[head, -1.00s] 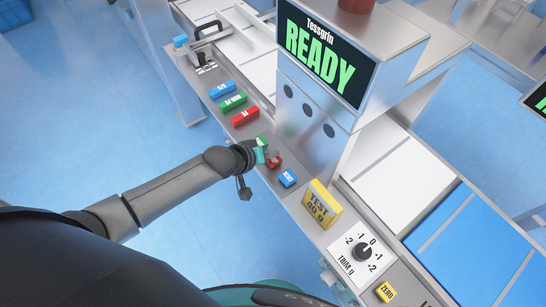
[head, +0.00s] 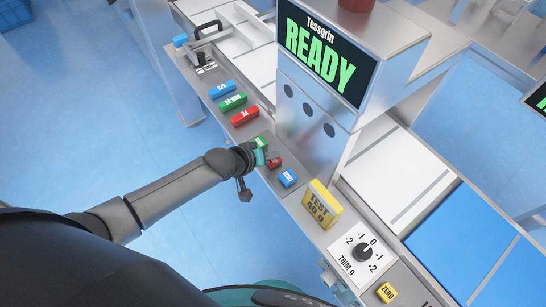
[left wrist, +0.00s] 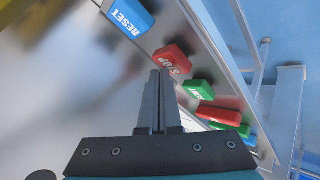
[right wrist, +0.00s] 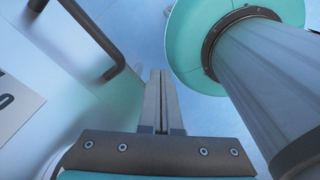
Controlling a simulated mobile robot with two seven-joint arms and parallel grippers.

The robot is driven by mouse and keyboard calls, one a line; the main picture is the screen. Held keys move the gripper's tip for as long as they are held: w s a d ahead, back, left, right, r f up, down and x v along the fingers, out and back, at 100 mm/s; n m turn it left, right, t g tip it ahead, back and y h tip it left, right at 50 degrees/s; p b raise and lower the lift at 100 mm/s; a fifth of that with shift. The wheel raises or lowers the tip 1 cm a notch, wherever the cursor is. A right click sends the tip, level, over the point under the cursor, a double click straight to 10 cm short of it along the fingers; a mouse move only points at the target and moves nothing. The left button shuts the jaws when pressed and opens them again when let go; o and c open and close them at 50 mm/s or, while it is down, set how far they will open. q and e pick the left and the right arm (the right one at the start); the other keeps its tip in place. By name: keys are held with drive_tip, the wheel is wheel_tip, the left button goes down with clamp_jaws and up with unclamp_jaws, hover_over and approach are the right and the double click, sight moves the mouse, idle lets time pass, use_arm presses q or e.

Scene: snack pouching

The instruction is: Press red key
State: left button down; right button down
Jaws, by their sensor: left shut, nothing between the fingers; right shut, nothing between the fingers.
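Two red keys are on the panel. The red STOP key (head: 275,162) lies between a green key (head: 260,142) and the blue RESET key (head: 288,178); it also shows in the left wrist view (left wrist: 173,59). The other red key (head: 245,115) is farther up the row; in the left wrist view it shows too (left wrist: 218,113). My left gripper (left wrist: 160,74) is shut and empty, its tips beside the STOP key in that view. I cannot tell whether they touch it. My right gripper (right wrist: 160,72) is shut and empty, away from the keys.
Another green key (head: 233,102) and a blue key (head: 222,89) continue the row. The screen (head: 326,52) reads READY. A dark handle (right wrist: 110,55) is left of my right gripper.

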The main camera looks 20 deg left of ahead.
sight(271, 162)
use_arm(q)
drive_tip(key=shift+f, duration=0.45)
idle(0.3)
idle(0.3)
drive_tip(key=shift+r+p, duration=0.85)
drive_tip(key=shift+r, duration=0.05)
wheel_tip(271, 162, up, 5)
drive_tip(key=p, duration=0.5)
drive_tip(key=shift+r, duration=0.1)
idle(0.4)
